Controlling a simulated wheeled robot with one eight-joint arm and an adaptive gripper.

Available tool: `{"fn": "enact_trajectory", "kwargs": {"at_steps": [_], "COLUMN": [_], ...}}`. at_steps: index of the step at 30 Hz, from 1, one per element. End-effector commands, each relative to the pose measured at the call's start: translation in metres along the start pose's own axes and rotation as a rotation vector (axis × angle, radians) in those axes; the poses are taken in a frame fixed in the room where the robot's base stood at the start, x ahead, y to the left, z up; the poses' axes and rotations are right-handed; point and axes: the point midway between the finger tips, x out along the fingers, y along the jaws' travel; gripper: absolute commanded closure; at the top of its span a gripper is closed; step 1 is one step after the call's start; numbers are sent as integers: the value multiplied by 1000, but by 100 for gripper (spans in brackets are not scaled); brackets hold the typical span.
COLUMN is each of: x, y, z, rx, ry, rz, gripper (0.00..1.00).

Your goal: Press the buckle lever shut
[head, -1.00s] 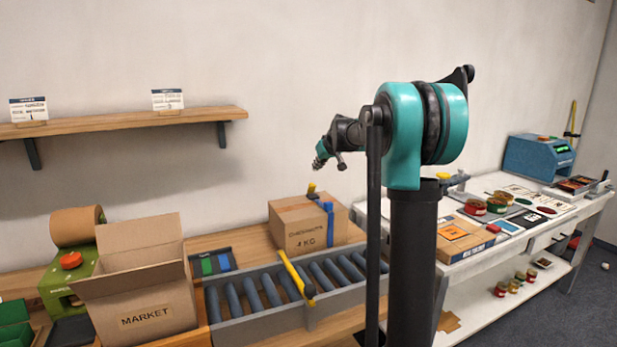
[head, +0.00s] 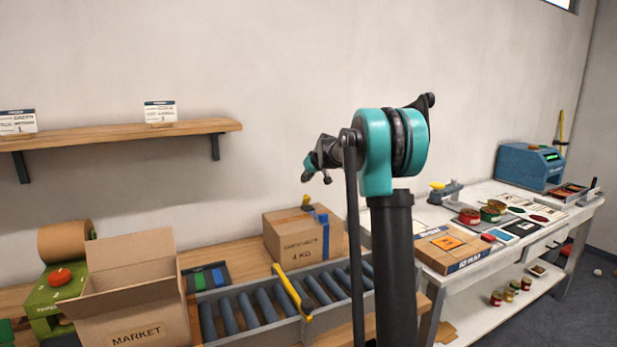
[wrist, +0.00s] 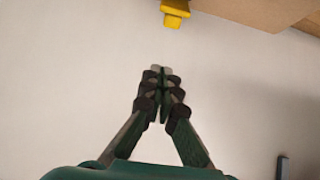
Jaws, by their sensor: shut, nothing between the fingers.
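The carton marked 4 KG (head: 290,243) stands behind the roller conveyor, with a blue strap (head: 324,232) over its right part. A small yellow lever (head: 305,201) sticks up at its top; I take it to be the buckle lever. In the wrist view a yellow block-like end (wrist: 175,10), probably the same lever, shows at the top edge, beside a brown surface. My gripper (wrist: 160,75) is shut and empty, its tips apart from the yellow end. In the head view it is small and dark, above the carton. The lever's hinge is not clear.
The grey roller conveyor (head: 237,318) has a yellow bar (head: 291,291) across it. An open MARKET box (head: 137,329) and a green tape machine (head: 48,298) stand at left. A wall shelf (head: 110,136) hangs above. A white table (head: 470,271) with several items stands at right.

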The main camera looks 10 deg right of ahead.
Motion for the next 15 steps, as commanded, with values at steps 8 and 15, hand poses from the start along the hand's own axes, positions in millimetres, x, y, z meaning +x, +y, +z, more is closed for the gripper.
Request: {"fn": "enact_trajectory", "kwargs": {"at_steps": [8, 15], "x": [40, 29], "y": [0, 0], "z": [3, 30], "rx": [1, 0], "ry": [0, 0], "rz": [0, 0], "gripper": [100, 100]}}
